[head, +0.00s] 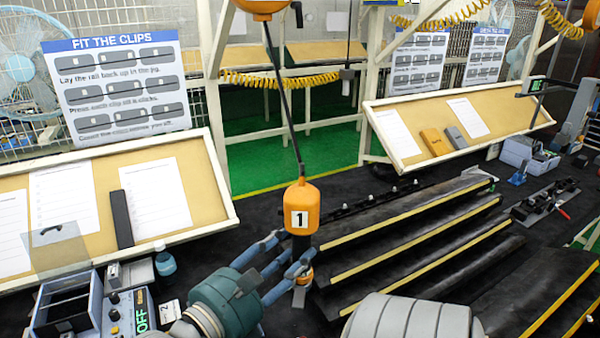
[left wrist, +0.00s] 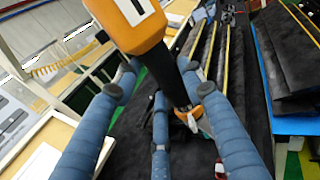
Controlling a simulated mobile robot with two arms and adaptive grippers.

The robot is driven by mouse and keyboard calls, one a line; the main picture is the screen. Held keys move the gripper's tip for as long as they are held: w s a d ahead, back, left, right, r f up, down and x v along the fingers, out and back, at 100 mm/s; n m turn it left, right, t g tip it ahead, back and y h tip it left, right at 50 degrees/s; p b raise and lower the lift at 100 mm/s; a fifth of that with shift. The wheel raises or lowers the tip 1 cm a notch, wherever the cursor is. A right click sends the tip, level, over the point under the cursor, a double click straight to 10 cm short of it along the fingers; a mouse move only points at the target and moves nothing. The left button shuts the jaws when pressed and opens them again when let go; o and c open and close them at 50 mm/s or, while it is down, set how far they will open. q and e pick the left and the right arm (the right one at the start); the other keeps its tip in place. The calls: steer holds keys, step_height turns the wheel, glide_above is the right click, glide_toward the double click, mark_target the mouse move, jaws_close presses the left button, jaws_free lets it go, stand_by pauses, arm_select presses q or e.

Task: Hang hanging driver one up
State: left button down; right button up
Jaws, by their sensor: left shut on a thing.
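Hanging driver one (head: 301,208) is an orange tool with a white "1" label and a dark lower body. It is upright at the middle of the head view, above the black worktop, on a dark slanting cord (head: 282,90). The cord runs up to an orange overhead unit (head: 262,5). My left gripper (head: 287,258) is shut on the driver's dark lower body, below the label. The left wrist view shows the driver's orange housing (left wrist: 133,25) with my blue fingers around the dark part. My right gripper is not in view.
Dark trim rails (head: 420,235) with yellow edges lie right of the driver. A control box (head: 90,305), a small bottle (head: 165,263) and a sloped board (head: 185,165) stand at left. Another sloped board (head: 490,100) is at the back right. A yellow coiled hose (head: 280,82) hangs behind the cord.

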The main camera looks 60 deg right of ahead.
mark_target(285, 233)
arm_select(q)
step_height(285, 233, up, 5)
steer(key=shift+f, duration=0.1)
steer(key=w+a+b, duration=0.3)
steer(key=w+a, duration=0.5)
steer(key=w, duration=0.3)
steer(key=w+a+r+b, duration=0.1)
steer(key=w+a+b, duration=0.3)
steer(key=w+a, duration=0.5)
steer(key=w+a+b, duration=0.4)
steer(key=w+a, duration=0.4)
steer(key=w, duration=0.6)
steer(key=shift+a+r, duration=0.15)
steer(key=shift+r, duration=0.25)
